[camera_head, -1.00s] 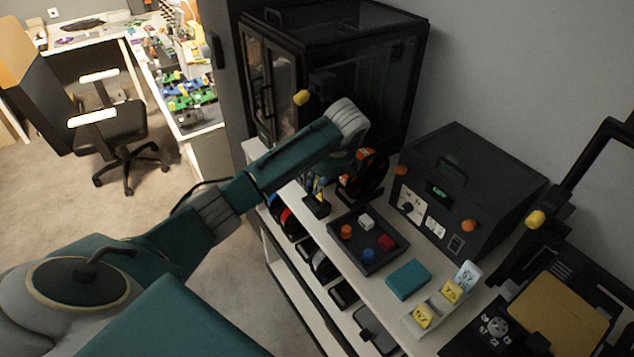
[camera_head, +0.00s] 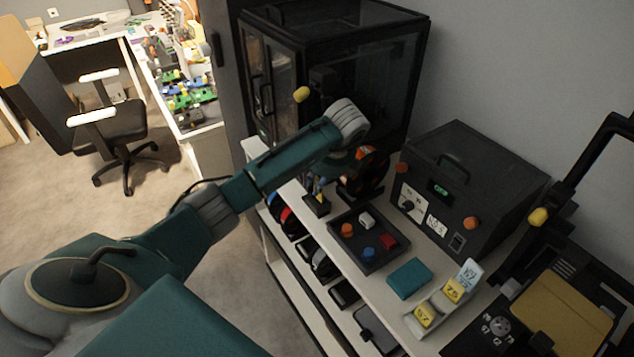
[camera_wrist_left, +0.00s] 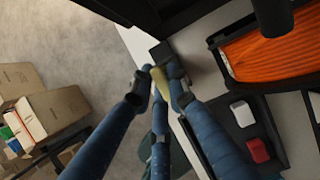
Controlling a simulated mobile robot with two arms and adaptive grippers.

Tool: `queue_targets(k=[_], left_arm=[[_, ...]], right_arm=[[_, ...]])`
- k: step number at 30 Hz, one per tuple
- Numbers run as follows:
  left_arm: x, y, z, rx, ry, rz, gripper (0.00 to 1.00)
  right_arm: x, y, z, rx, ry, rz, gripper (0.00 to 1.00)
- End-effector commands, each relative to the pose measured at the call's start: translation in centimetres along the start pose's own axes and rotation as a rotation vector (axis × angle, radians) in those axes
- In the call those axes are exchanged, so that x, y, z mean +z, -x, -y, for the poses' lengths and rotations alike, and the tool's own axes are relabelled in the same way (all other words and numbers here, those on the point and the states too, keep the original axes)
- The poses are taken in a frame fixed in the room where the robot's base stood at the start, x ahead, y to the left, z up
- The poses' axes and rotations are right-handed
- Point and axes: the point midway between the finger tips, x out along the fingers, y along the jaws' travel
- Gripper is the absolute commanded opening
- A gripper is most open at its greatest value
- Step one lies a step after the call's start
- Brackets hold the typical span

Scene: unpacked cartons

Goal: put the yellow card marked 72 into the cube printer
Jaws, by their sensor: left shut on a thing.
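My left gripper (camera_wrist_left: 160,76) shows in the left wrist view, its blue fingers shut on a thin yellow piece (camera_wrist_left: 159,88), seen nearly edge-on. No number can be read on it, so I cannot tell if it is the card marked 72. In the head view my left wrist is in front of the big black cube-shaped cabinet with clear panels (camera_head: 385,75), which looks like the cube printer; the fingertips are hidden there. A pale holder (camera_head: 413,325) carries yellow cards (camera_head: 425,315) and (camera_head: 454,290) and a pale blue card (camera_head: 467,273). My right gripper is not seen.
A spool with orange filament (camera_head: 372,165) stands just beyond my left wrist. A dark tray (camera_head: 345,253) with coloured blocks, a teal block (camera_head: 409,278) and a black box with a green display (camera_head: 480,170) stand on the shelf top. An open printer with a yellow bed (camera_head: 562,320) is at right.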

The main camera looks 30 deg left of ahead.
Motion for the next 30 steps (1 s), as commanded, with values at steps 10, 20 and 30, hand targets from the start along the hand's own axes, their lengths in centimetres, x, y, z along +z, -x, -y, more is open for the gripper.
queue_targets(k=[10, 20, 30], left_arm=[[-0.4, -1.1, 0.0, 0.001, 0.0, 0.0, 0.02], [-0.8, -2.0, 0.0, 0.001, 0.0, 0.001, 0.02], [-1.0, -2.4, 0.0, 0.0, 0.0, 0.001, 0.37]], right_arm=[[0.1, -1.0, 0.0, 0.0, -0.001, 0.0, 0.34], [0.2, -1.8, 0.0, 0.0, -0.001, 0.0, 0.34], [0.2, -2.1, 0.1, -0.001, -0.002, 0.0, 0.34]])
